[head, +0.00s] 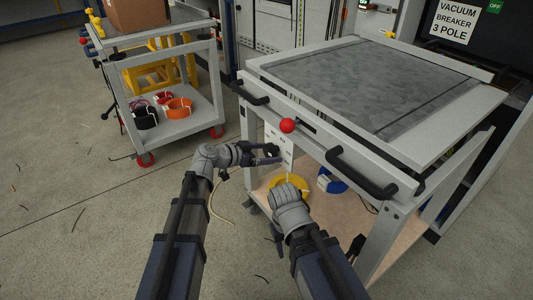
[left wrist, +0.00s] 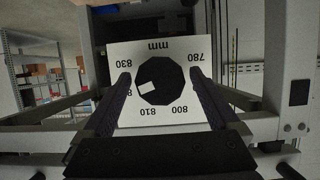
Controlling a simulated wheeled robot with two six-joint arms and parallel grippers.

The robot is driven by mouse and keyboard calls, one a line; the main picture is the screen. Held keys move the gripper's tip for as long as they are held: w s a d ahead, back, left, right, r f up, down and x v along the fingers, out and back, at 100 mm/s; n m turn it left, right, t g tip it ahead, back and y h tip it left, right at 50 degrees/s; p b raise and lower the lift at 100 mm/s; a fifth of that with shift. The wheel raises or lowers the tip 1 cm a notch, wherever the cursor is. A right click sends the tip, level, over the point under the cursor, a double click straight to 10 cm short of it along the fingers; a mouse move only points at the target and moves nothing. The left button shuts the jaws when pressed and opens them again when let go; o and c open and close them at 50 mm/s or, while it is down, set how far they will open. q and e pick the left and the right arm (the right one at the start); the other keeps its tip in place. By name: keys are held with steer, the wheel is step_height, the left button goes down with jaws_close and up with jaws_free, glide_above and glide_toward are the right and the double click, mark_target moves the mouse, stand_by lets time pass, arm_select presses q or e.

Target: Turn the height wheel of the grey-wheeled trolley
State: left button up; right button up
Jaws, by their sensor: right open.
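The height wheel (left wrist: 160,84) is a black many-sided knob with a small white mark, in front of a white mm scale plate (left wrist: 152,50). The plate, on the near trolley's front, also shows in the head view (head: 285,148). My left gripper (head: 268,157) is at the wheel. In the left wrist view its two fingers stand apart on either side of the wheel, with a narrow gap visible at the left one; contact at the right one is unclear. My right gripper (head: 276,238) is open, low in front of the trolley, partly hidden by its own wrist.
The near trolley's grey top (head: 365,85) has black handles (head: 360,175) and a red ball knob (head: 287,125) above the wheel. Yellow and blue coils lie on its lower shelf. A red-wheeled trolley (head: 178,123) stands at left. The floor between is mostly clear.

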arm_select(q)
steer(key=c, duration=1.2)
steer(key=shift+o, duration=0.2)
steer(key=n, duration=0.1)
steer(key=n+g+h, duration=0.1)
steer(key=shift+w+a+f+n+b, duration=0.1)
steer(key=shift+w+f+n+b, duration=0.05)
steer(key=shift+n+b, duration=0.2)
steer(key=n+g+h+b, duration=0.1)
steer(key=n+h+b, duration=0.1)
steer(key=n, duration=0.1)
steer(key=shift+f+g, duration=0.1)
steer(key=shift+g, duration=0.3)
steer(key=n+h+b, duration=0.1)
steer(key=n+b, duration=0.1)
steer(key=n+g+h+b, duration=0.1)
steer(key=n+b, duration=0.1)
steer(key=n, duration=0.1)
steer(key=shift+f+h, duration=0.15)
steer(key=shift+h, duration=0.15)
steer(key=shift+n+h+b, duration=0.6)
steer(key=shift+n+b, duration=0.75)
steer(key=shift+n, duration=0.4)
steer(key=shift+r, duration=0.2)
